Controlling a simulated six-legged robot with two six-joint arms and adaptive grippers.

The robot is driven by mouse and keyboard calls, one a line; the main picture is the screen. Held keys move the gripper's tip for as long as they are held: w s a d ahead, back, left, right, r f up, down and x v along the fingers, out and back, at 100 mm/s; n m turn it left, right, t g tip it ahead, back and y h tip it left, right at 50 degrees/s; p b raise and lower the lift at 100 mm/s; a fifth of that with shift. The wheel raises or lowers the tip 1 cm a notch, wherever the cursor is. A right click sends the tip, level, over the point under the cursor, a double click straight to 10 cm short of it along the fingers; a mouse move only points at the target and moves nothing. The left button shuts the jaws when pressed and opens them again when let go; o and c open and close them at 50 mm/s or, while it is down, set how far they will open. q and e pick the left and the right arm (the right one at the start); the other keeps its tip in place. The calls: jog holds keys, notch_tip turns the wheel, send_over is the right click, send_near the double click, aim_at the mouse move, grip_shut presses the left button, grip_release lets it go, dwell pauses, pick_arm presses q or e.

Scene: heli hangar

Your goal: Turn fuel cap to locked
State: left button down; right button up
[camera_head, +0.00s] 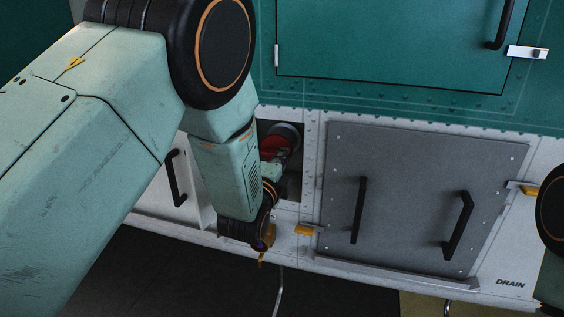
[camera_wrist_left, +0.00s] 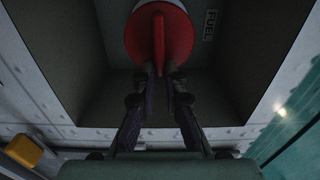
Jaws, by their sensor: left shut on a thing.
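The red fuel cap (camera_wrist_left: 138,36) sits inside a dark square recess in the wall, and a raised red bar crosses its face. A FUEL label (camera_wrist_left: 210,25) is beside it in the left wrist view. My left gripper (camera_wrist_left: 160,72) has its fingers on both sides of the bar and is shut on it. In the head view, the cap (camera_head: 276,146) shows partly behind my left gripper (camera_head: 272,168), inside the recess. Part of my right arm shows at the right edge; its gripper is out of view.
A grey panel (camera_head: 405,190) with two black handles is right of the recess. Orange latches (camera_head: 304,230) sit near its edges. A teal door (camera_head: 390,45) is above. A black handle (camera_head: 175,178) is on the white wall at left. The recess walls stand close around my left gripper.

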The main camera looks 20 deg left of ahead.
dwell(0.3)
pick_arm(q)
jog(key=c, duration=1.4)
grip_release()
jog(key=shift+s, duration=0.1)
jog(key=s, duration=0.7)
jog(key=shift+s+a, duration=0.1)
jog(key=shift+s, duration=0.05)
